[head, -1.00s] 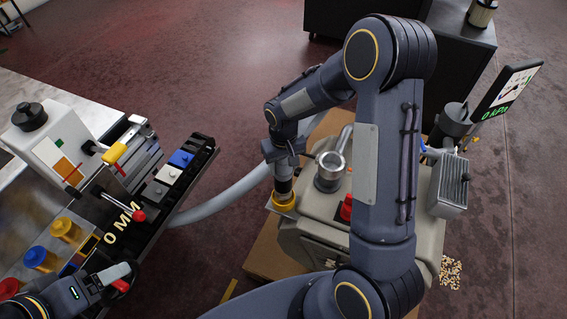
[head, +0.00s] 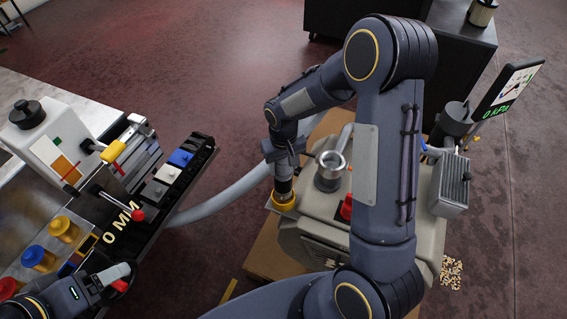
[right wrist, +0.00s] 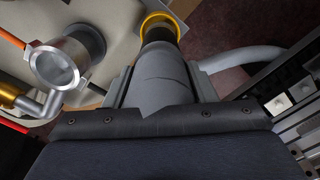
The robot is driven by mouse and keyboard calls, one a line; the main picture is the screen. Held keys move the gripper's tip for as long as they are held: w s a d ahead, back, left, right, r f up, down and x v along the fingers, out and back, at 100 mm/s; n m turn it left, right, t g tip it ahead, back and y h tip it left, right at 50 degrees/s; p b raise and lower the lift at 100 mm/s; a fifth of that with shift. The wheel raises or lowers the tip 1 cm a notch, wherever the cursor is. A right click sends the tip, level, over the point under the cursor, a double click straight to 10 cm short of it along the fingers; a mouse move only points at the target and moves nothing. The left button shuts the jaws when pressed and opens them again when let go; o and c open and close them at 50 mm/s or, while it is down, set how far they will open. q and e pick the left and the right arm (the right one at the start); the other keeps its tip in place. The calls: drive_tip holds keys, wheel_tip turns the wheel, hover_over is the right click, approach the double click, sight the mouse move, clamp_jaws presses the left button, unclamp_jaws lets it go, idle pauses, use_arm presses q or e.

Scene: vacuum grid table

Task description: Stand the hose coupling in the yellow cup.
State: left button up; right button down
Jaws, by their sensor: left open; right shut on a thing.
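The hose coupling (right wrist: 160,75) is a grey cylinder with a dark lower end. My right gripper (head: 284,160) is shut on it; its jaws (right wrist: 155,88) flank the coupling in the right wrist view. The yellow cup (head: 283,204) stands on the pale machine's left edge, directly below the coupling; its ring also shows in the right wrist view (right wrist: 176,22). The coupling's dark end is at the cup's mouth and appears inside the ring; how deep it sits is hidden. My left gripper (head: 112,277) is open at the lower left, far from the cup.
The pale machine (head: 310,215) carries a metal port (head: 330,163) and a red knob (head: 346,207) right of the cup. A grey hose (head: 225,198) runs left of it. A bench with a black rail (head: 185,190), levers and coloured knobs stands at left. A gauge screen reads 0 kPa.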

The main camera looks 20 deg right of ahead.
idle(0.3)
drive_tip(key=c, duration=0.5)
unclamp_jaws()
drive_tip(key=shift+f, duration=0.1)
drive_tip(key=shift+r, duration=3.9)
